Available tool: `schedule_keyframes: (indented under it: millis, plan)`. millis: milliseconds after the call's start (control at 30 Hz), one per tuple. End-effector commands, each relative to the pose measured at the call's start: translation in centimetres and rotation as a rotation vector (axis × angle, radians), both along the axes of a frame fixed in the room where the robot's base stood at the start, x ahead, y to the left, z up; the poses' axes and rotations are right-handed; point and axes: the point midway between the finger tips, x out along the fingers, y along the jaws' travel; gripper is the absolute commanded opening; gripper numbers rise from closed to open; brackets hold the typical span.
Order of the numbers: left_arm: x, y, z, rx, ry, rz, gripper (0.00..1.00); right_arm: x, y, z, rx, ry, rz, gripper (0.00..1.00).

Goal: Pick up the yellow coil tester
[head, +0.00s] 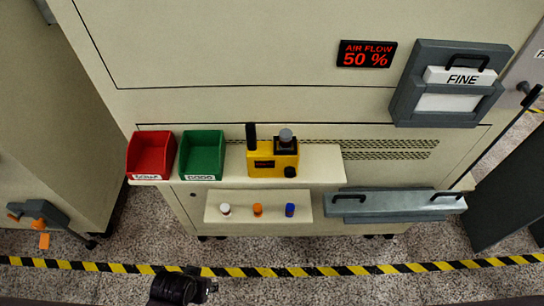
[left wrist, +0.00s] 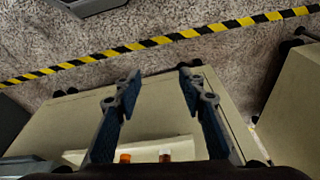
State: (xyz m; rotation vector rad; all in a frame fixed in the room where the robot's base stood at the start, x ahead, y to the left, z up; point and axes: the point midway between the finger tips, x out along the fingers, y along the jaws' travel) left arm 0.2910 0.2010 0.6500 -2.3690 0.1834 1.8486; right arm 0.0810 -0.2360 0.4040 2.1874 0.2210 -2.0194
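The yellow coil tester (head: 270,160) stands on the cream shelf (head: 320,165) of the machine, right of the green bin. It has a black post, a grey knob on a black block and a small black knob at its front. My left gripper (left wrist: 158,76) shows in the left wrist view with its two dark fingers spread and nothing between them. It is apart from the tester, which is not in the left wrist view. A dark part of my arm shows at the bottom of the head view. My right gripper is not in view.
A red bin (head: 151,156) and a green bin (head: 202,156) stand left of the tester. Below are white, orange (head: 257,210) and blue knobs on a cream panel. A grey tray (head: 395,202) juts out at right. The shelf right of the tester is clear.

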Motion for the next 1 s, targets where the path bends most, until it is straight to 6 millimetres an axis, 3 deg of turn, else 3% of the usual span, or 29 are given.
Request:
schedule_keyframes:
  millis: [33,233,300,367,467,600,800,1000]
  plan:
    - [0.7,-0.1,2.4,0.001,-0.025,0.004,0.37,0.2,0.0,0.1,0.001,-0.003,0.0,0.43]
    - [3.9,0.2,11.9,0.029,-0.181,0.062,0.37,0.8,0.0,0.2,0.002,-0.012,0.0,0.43]
    - [6.6,0.3,16.1,0.046,-0.328,0.121,0.37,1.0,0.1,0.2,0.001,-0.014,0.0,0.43]
    - [8.9,0.2,18.9,0.051,-0.458,0.162,0.37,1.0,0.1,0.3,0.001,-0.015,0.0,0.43]
    - [12.6,-0.9,23.4,0.034,-0.678,0.201,0.37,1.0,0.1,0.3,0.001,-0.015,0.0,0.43]
    - [16.1,-4.6,29.4,-0.045,-0.961,0.176,0.37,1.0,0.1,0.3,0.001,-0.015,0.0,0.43]
    - [17.5,-11.3,35.4,-0.191,-1.218,0.047,0.37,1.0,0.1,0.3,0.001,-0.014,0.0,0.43]
    - [17.2,-14.7,37.5,-0.265,-1.298,-0.03,0.37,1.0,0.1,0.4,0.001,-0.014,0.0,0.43]
